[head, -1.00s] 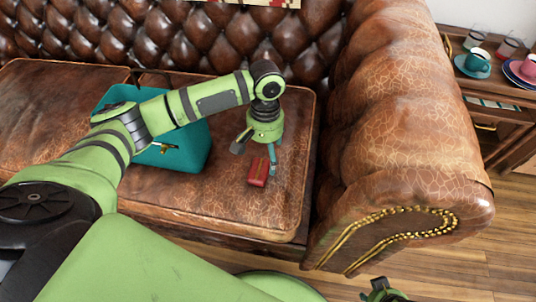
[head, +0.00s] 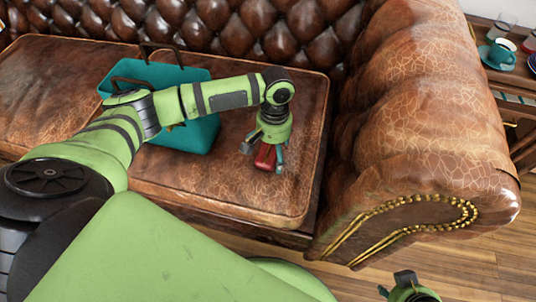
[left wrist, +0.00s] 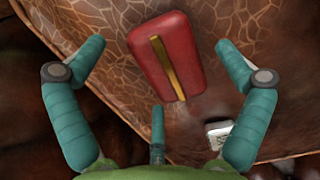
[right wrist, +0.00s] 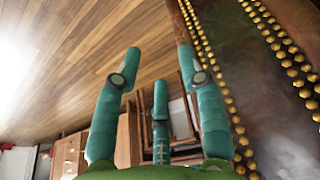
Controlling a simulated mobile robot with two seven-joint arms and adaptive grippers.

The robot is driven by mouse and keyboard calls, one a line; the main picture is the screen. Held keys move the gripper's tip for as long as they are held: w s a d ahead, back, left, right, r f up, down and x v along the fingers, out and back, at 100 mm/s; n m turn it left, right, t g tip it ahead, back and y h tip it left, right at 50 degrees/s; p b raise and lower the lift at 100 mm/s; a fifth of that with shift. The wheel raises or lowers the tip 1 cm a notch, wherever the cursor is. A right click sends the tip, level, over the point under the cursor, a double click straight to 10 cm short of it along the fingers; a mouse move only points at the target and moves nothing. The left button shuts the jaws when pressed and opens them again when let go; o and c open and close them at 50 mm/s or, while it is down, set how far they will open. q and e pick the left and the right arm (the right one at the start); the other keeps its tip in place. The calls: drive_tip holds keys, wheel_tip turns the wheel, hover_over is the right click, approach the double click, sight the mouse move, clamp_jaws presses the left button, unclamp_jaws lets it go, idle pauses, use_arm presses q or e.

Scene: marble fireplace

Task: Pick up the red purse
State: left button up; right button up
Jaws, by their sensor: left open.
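The red purse (head: 265,159) is a small red block with a gold stripe, lying on the brown leather seat cushion (head: 225,178). In the left wrist view the purse (left wrist: 178,50) lies tilted between my spread teal fingers, with cushion visible on both sides. My left gripper (head: 264,153) points down over the purse and hides part of it in the head view. It is open, and no finger clearly touches the purse. My right gripper (right wrist: 160,54) has its fingers apart with nothing between them, low beside the front of the sofa arm; it also shows in the head view (head: 408,285).
A teal bag (head: 195,137) with dark handles stands on the seat left of the purse, behind my left arm. The rolled sofa arm (head: 415,140) rises on the right. A small white object (left wrist: 218,134) is unclear.

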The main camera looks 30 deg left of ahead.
use_arm(q)
drive_tip(key=c, duration=1.2)
